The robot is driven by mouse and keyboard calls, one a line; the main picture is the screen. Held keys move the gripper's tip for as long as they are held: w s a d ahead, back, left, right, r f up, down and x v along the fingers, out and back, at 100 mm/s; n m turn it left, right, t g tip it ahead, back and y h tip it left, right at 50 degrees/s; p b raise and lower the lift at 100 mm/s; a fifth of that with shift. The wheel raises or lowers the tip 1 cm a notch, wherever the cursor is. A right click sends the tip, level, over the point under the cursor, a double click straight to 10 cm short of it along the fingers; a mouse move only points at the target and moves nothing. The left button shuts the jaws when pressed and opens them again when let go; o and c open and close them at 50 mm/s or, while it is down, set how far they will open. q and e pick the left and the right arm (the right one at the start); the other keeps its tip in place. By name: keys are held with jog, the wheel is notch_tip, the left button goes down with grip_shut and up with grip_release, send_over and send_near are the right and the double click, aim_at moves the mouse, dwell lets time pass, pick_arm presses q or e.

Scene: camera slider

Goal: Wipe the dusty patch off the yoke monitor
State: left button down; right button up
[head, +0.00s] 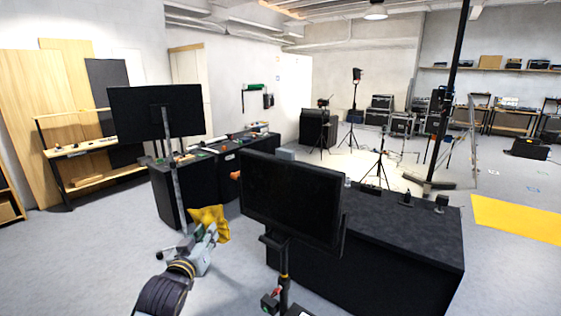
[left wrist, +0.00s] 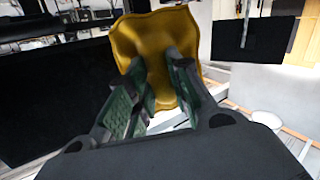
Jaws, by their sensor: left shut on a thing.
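The yoke monitor (head: 292,197) is a dark screen on a post mount in the middle of the head view, tilted slightly. I cannot make out a dusty patch on its face. My left gripper (head: 208,232) is left of the monitor, apart from it, and is shut on a yellow cloth (head: 212,220). In the left wrist view the cloth (left wrist: 158,50) stands spread out beyond the fingers (left wrist: 155,90). A dark panel (left wrist: 60,95), seemingly the monitor, fills the left of that view. My right gripper is not in view.
A black-topped bench (head: 410,228) stands behind and right of the monitor. Another dark monitor (head: 157,108) on a stand and a cluttered black counter (head: 190,185) are at the left. A yellow mat (head: 518,218) lies at the right. Grey floor is open at the left.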

pick_arm(q)
jog(key=s+f, duration=0.4)
jog(key=f, duration=0.5)
jog(key=s+f+y+b, duration=0.1)
jog(key=s+f, duration=0.2)
jog(key=f, duration=0.6)
jog(key=shift+s+a+n, duration=0.25)
jog(key=shift+s+n, duration=0.1)
jog(key=shift+n, duration=0.05)
jog(key=shift+f, duration=0.15)
jog(key=s+f, duration=0.4)
jog(key=f, duration=0.1)
jog(key=shift+s+f, duration=0.35)
jog(key=shift+s+f, duration=0.15)
jog(key=shift+f, duration=0.55)
jog(key=shift+s+a, duration=0.1)
